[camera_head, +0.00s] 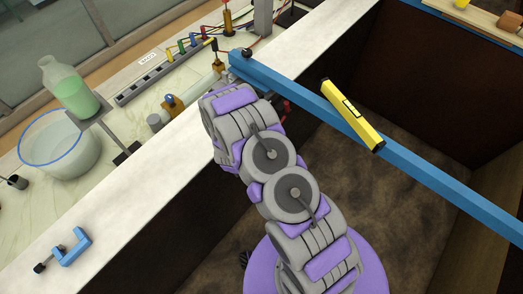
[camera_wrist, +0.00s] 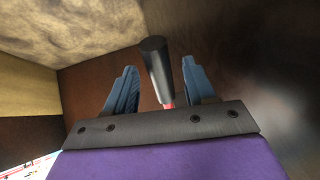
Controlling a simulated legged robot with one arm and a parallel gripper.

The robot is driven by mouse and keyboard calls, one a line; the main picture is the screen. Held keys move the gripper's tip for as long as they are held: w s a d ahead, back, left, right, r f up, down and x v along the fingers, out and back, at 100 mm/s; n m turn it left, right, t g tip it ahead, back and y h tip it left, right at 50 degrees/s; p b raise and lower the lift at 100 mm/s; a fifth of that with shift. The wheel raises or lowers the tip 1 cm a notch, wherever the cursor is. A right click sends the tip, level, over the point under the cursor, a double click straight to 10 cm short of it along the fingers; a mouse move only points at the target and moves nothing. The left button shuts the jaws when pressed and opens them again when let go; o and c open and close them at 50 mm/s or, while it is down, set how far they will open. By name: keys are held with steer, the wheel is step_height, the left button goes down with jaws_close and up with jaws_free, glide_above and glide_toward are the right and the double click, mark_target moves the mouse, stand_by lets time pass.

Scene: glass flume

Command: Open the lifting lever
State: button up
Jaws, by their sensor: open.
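The lever shows in the wrist view as a black cylindrical handle (camera_wrist: 156,58) on a red stem (camera_wrist: 168,104). My gripper (camera_wrist: 159,68) is open, with one blue finger on each side of the handle. The handle is closer to the right finger, and I cannot tell whether it touches. In the head view my arm reaches down over the pale wall's edge and hides the gripper. A small red part (camera_head: 286,106) shows beside the arm under the blue beam; I cannot tell if it belongs to the lever.
A blue beam (camera_head: 430,178) spans the flume, with a yellow spirit level (camera_head: 352,112) on it. The pale ledge (camera_head: 130,215) carries a blue clamp (camera_head: 72,247). A glass basin (camera_head: 58,150), a green flask (camera_head: 72,92) and a power strip (camera_head: 150,84) stand behind it.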

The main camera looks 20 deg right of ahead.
steer(key=v, duration=1.4)
steer(key=shift+a+r+p, duration=0.25)
steer(key=shift+a+p, duration=0.1)
steer(key=shift+p, duration=0.05)
steer(key=shift+s, duration=0.25)
